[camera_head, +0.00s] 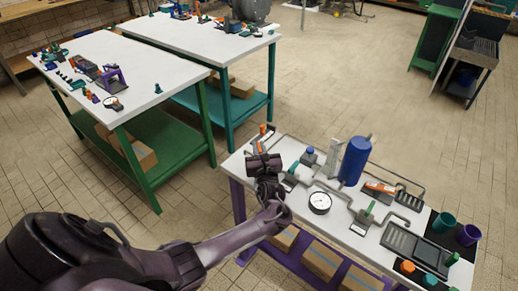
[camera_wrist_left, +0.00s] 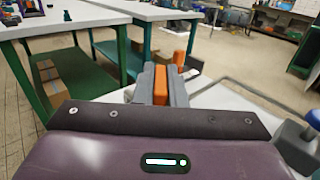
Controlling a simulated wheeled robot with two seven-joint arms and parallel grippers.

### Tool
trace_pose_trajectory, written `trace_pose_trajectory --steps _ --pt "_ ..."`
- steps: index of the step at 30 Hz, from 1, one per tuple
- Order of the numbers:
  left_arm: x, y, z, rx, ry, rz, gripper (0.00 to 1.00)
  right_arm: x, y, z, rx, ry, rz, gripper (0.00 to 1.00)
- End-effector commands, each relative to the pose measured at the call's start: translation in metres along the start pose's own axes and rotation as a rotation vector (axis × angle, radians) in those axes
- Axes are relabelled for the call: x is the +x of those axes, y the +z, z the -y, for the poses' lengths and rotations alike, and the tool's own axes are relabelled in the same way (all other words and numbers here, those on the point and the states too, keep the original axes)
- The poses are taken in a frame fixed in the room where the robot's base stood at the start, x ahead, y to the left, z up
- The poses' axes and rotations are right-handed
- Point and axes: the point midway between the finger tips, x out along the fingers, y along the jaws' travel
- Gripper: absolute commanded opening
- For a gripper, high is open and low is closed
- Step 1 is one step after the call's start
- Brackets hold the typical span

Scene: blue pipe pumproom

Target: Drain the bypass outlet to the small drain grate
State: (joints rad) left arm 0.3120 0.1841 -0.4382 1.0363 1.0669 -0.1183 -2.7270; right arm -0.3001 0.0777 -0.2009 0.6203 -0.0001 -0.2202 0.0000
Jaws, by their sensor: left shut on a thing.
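My left gripper (camera_head: 263,165) is over the left end of the white pipe table (camera_head: 345,238). In the left wrist view its grey fingers (camera_wrist_left: 161,88) are shut on an orange handle (camera_wrist_left: 160,85). Another orange piece (camera_wrist_left: 181,48) stands just beyond the fingers, seen also in the head view (camera_head: 263,129). A slotted dark grate (camera_head: 416,246) lies at the table's front right. A smaller framed piece (camera_head: 409,197) lies behind it; I cannot tell if it is a grate. The bypass outlet cannot be made out for sure. My right gripper is out of view.
A blue tank (camera_head: 355,161), a gauge (camera_head: 319,203), a green valve handle (camera_head: 370,208) and an orange lever (camera_head: 380,187) stand along grey pipes. A teal cup (camera_head: 444,222) and purple cup (camera_head: 468,235) stand at right. Two white-topped tables stand behind at left.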

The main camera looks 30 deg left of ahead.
Motion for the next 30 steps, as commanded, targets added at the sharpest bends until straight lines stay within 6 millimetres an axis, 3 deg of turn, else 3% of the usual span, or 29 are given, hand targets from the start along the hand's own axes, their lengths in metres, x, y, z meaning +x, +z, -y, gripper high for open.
trace_pose_trajectory --steps 12,29,30 --pt "0.000 -0.001 0.001 0.000 0.199 0.000 0.00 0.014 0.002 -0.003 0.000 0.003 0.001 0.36" --pt "0.000 0.000 0.000 0.000 0.228 0.002 0.00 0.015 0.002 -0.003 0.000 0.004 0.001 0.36" --pt "0.000 0.000 0.000 0.000 0.228 0.002 0.14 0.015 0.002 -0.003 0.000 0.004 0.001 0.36"
